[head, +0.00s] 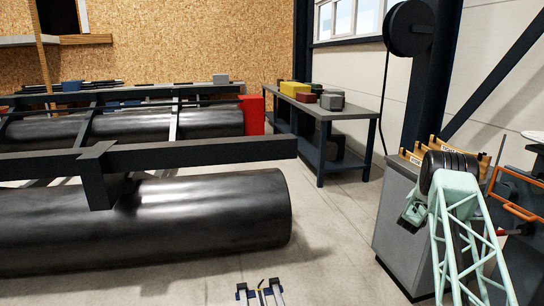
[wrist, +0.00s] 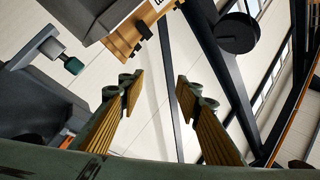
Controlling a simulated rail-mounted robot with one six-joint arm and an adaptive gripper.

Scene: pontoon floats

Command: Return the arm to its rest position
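My arm (head: 462,225), a pale green lattice link with a black joint at its top, stands at the right of the head view in front of a grey cabinet. My gripper (wrist: 158,90) shows in the wrist view with its two ribbed yellow-brown finger pads spread well apart. In the head view I cannot make out the fingers.
The grey cabinet (head: 394,232) carries tan bins (head: 462,160) close to my arm. A black reel (head: 410,29) hangs on a dark column. Black pontoon floats (head: 150,222) lie under a dark frame (head: 200,155) at left. A workbench (head: 352,115) stands behind.

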